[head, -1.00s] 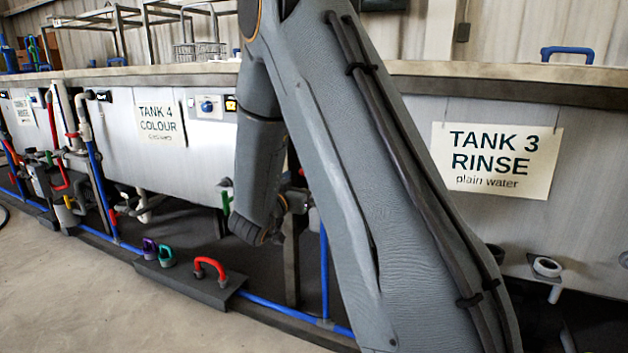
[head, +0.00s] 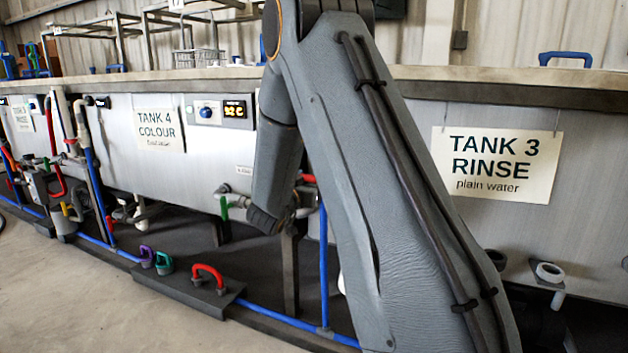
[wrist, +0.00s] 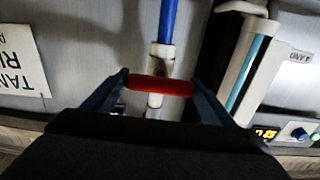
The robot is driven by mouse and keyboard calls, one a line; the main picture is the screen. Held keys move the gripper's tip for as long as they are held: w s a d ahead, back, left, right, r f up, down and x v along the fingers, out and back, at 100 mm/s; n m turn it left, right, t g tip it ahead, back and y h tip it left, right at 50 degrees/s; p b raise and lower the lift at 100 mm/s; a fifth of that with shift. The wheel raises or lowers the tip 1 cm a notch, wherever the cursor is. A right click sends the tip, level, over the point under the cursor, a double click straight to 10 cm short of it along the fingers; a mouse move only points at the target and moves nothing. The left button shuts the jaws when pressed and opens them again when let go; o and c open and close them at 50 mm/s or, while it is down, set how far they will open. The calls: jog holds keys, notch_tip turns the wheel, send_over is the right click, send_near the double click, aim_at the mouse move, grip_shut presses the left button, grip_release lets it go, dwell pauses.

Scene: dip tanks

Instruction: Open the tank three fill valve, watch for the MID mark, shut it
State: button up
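In the wrist view, a red handle (wrist: 160,86) lies crosswise over a white valve body on a vertical pipe with a blue section (wrist: 168,22). My gripper (wrist: 161,82) has one finger at each end of this handle. The fingers are well apart, and I cannot tell whether they press on it. In the head view, part of a red handle (head: 306,178) shows beside my arm, above a blue pipe (head: 324,265); my gripper is hidden there. The tank 3 sign (head: 495,165) hangs on the grey tank 3 (head: 420,120). No MID mark or water level shows.
Tank 4 (head: 220,150) stands to the left, with a lit display (head: 235,109) and a green-handled valve (head: 224,207). A low block with a red handle (head: 208,276) sits on the floor. The floor (head: 80,300) at the front left is clear.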

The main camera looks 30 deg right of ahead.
jog(key=shift+c, duration=0.6)
jog(key=shift+r+n+p, duration=0.1)
jog(key=shift+n+p, duration=0.3)
jog(key=shift+p, duration=0.3)
jog(key=n+p, duration=0.2)
jog(key=p, duration=0.2)
jog(key=shift+r+n, duration=0.1)
jog(key=shift+n, duration=0.3)
jog(key=n+p, duration=0.5)
jog(key=p, duration=0.1)
jog(key=shift+w+a, duration=0.1)
jog(key=n+p, duration=0.3)
jog(key=n, duration=0.2)
jog(key=n+p, duration=0.1)
jog(key=n, duration=0.1)
jog(key=n+p, duration=0.1)
jog(key=n, duration=0.1)
jog(key=shift+w+f+p, duration=0.1)
jog(key=shift+f+p, duration=0.1)
jog(key=shift+p, duration=0.1)
jog(key=shift+n, duration=0.3)
